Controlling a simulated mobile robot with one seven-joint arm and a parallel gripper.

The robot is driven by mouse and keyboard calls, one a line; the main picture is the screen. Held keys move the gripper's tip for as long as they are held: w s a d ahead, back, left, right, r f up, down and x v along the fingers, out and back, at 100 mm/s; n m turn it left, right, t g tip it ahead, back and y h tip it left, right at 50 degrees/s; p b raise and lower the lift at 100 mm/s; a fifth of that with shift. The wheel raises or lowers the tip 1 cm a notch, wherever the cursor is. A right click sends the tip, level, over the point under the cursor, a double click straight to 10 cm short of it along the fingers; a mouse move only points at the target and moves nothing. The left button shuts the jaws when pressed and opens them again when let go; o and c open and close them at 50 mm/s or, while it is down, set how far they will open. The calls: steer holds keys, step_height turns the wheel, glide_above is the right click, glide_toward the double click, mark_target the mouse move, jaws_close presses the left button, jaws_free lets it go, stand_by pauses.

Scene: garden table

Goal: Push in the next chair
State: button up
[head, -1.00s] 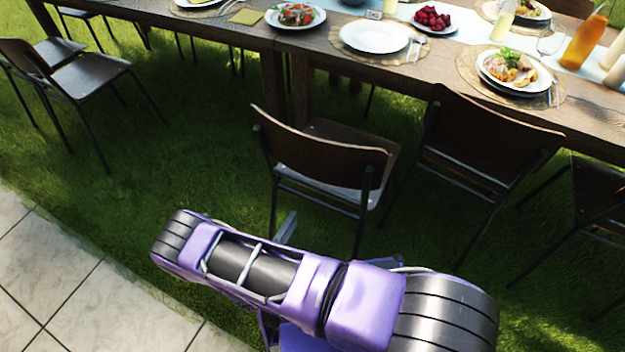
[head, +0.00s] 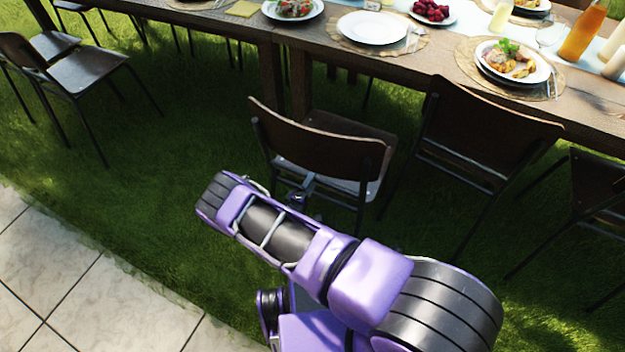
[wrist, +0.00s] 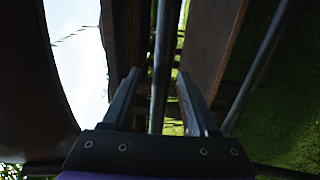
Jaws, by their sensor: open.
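A chair with a dark wooden backrest (head: 318,148) and thin dark metal legs stands in the middle of the head view, its seat facing the table (head: 225,22) and its back towards me. It stands out from the table edge. My gripper (head: 300,192) is low behind this chair's backrest, largely hidden by my purple arm. In the wrist view my gripper (wrist: 157,78) is open, with a dark metal bar (wrist: 160,60) showing between its fingers. I cannot tell whether the fingers touch it.
Another chair (head: 485,130) stands close on the right, with one more (head: 600,200) at the right edge. A chair (head: 85,72) stands at the left. Plates, food and an orange bottle (head: 583,35) are on the table.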

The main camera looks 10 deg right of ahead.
steer(key=shift+c, duration=0.2)
jaws_close()
stand_by(1.3)
